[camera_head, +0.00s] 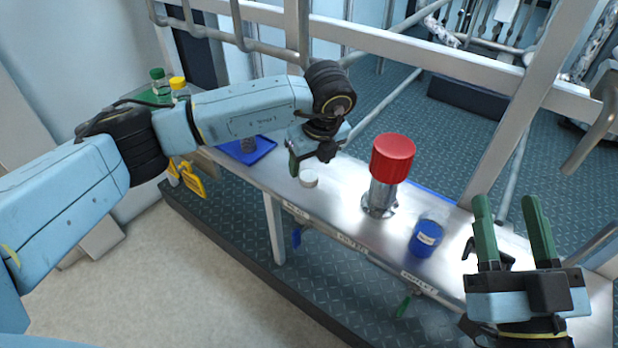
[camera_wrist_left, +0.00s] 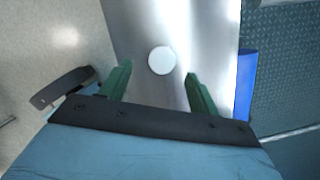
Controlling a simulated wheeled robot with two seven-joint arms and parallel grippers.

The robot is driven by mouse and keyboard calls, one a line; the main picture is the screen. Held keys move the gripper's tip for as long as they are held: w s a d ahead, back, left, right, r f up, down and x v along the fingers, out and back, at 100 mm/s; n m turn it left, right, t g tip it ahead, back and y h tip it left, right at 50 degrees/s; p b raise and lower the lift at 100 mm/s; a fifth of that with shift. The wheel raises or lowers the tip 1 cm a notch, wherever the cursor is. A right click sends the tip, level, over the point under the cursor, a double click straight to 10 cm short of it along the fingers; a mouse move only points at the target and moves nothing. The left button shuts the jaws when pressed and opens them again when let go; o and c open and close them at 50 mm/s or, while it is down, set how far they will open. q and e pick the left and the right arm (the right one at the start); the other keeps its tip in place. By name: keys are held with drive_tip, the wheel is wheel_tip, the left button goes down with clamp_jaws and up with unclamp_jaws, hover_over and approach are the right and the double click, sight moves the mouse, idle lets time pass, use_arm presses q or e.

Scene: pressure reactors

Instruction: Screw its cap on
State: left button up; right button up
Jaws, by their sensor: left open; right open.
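A small white round cap (camera_head: 309,178) lies on the metal bench. It also shows in the left wrist view (camera_wrist_left: 161,60) as a white disc on bare metal. My left gripper (camera_head: 301,162) is open and empty above the bench, close to the cap. In the left wrist view, the cap appears between and slightly beyond the green fingertips. In the head view, the left gripper's far finger is mostly hidden. My right gripper (camera_head: 506,200) is open and empty, with its green fingers pointing up the picture, at the bench's right end.
A metal cylinder with a red top (camera_head: 392,158) stands upright on the bench (camera_head: 345,215), right of the cap. A blue labelled container (camera_head: 426,238) stands farther right. A blue tray (camera_head: 252,150) lies left, with green-capped and yellow-capped bottles (camera_head: 178,86) beyond it. Rails run behind the bench.

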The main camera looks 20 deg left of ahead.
sight(309, 175)
use_arm(q)
drive_tip(key=b+x, duration=0.1)
drive_tip(key=x, duration=0.1)
drive_tip(key=b+x, duration=0.1)
drive_tip(key=x, duration=0.1)
drive_tip(key=shift+d, duration=0.25)
drive_tip(key=shift+w+a+f, duration=0.1)
drive_tip(key=shift+f, duration=0.25)
use_arm(e)
drive_tip(key=s+r+t, duration=0.2)
drive_tip(key=r+t+y, duration=0.1)
drive_tip(key=t, duration=0.1)
drive_tip(key=shift+s+d, duration=0.3)
drive_tip(key=shift+s, duration=0.1)
use_arm(q)
drive_tip(key=c, duration=1)
